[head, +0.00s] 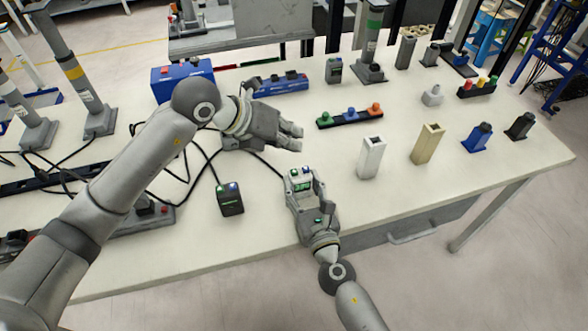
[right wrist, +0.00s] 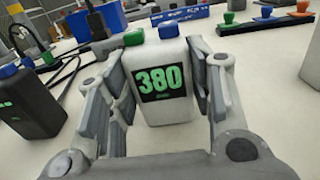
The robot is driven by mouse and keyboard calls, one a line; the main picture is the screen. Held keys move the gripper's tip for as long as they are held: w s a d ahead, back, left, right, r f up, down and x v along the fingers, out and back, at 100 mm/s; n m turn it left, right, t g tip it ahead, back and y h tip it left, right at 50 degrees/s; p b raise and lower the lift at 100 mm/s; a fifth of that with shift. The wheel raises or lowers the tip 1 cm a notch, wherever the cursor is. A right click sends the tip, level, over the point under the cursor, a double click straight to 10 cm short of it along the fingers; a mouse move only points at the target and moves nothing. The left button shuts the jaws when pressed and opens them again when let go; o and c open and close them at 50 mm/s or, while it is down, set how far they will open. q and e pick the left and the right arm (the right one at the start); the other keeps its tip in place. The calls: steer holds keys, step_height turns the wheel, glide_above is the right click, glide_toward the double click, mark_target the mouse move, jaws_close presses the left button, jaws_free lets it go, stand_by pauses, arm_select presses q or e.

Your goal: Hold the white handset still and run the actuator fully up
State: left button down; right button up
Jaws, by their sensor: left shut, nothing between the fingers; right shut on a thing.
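The white handset (head: 301,186) stands on the table near its front edge, with a green and a blue button on top. My right gripper (head: 304,194) is shut around its sides. In the right wrist view the handset (right wrist: 163,85) sits between the fingers, and its dark screen reads 380 in green. My left gripper (head: 296,138) is shut and empty, above and behind the handset, apart from its buttons. Upright grey actuator columns show at the left, one with a yellow band (head: 75,72), and one with a green band (head: 374,25) at the back.
A black handset (head: 230,200) stands left of the white one, with cables beyond. A white block (head: 371,158) and a tan block (head: 427,145) stand to the right. A button strip (head: 349,117) lies behind. The right front table corner is clear.

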steer(key=o, duration=1.2)
steer(key=shift+c, duration=0.2)
steer(key=shift+s, duration=0.15)
